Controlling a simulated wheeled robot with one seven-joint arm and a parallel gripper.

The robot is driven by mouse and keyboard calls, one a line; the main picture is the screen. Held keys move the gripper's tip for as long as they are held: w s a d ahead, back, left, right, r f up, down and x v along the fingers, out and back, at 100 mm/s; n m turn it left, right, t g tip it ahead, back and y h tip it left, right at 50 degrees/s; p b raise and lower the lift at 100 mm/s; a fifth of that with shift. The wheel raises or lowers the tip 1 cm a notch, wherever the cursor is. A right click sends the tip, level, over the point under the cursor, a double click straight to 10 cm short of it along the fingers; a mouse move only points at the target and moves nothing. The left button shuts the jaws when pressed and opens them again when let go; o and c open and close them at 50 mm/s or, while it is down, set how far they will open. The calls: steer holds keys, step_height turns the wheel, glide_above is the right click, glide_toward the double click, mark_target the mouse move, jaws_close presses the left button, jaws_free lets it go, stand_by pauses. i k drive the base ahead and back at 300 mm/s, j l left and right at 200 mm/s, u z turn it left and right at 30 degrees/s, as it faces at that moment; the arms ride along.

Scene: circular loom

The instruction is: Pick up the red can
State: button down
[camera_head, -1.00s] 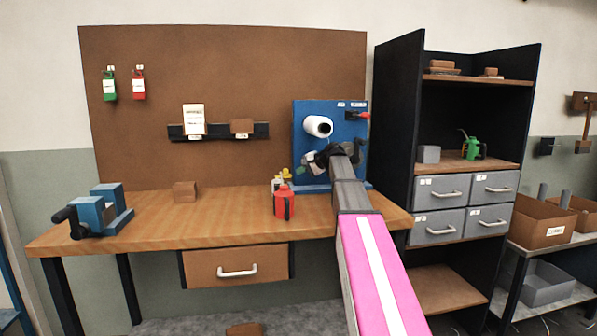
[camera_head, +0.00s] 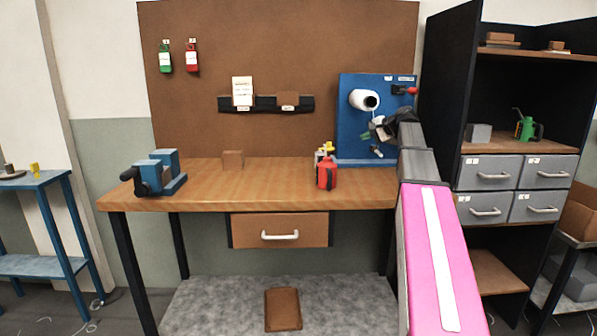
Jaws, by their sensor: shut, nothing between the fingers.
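A red can (camera_head: 327,174) with a dark handle stands upright on the wooden workbench (camera_head: 250,190), towards its right end. My arm, with a pink and white link, reaches up from the lower right. My gripper (camera_head: 374,133) is at the arm's far end, in front of the blue panel. It is shut and empty, above and to the right of the red can and apart from it. The fingertips are small and dark in this view.
A yellow-topped item (camera_head: 327,148) stands just behind the can. The blue panel (camera_head: 350,135) bears a white roll (camera_head: 364,100). A blue vise (camera_head: 158,172) and a wooden block (camera_head: 233,159) are farther left. The bench between block and can is clear. A dark shelf (camera_head: 447,110) stands right.

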mark_target(326, 170)
steer(key=k, duration=0.9)
